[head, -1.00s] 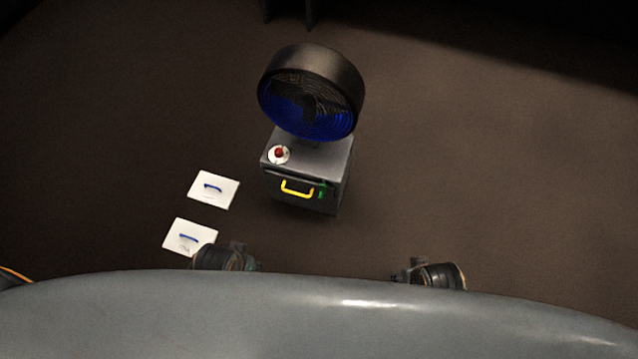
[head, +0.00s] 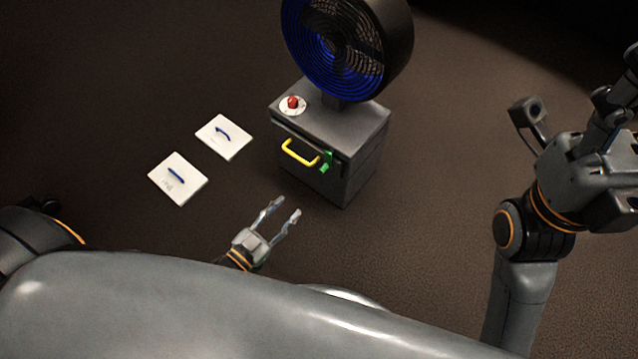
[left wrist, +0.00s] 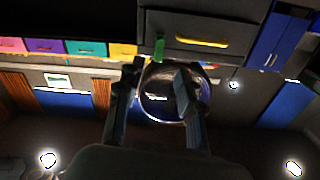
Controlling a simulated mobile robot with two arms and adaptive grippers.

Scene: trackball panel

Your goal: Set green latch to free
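The green latch (head: 326,161) is on the front of a dark grey box (head: 350,141), just right of its yellow handle (head: 299,153). In the left wrist view the green latch (left wrist: 159,46) shows above and between the fingertips, beside the yellow handle (left wrist: 202,41). My left gripper (head: 283,208) is open and empty in front of the box, apart from the latch. Its fingers (left wrist: 160,70) also show spread in the left wrist view. My right arm is raised at the right. Its gripper (head: 622,90) is partly cut off by the picture edge, and its opening is unclear.
A round black fan (head: 345,45) with blue inside and a red button (head: 292,103) are on top of the box. Two white panels with blue handles, one nearer (head: 178,180) and one farther (head: 224,137), lie left of it. The floor right of the box is clear.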

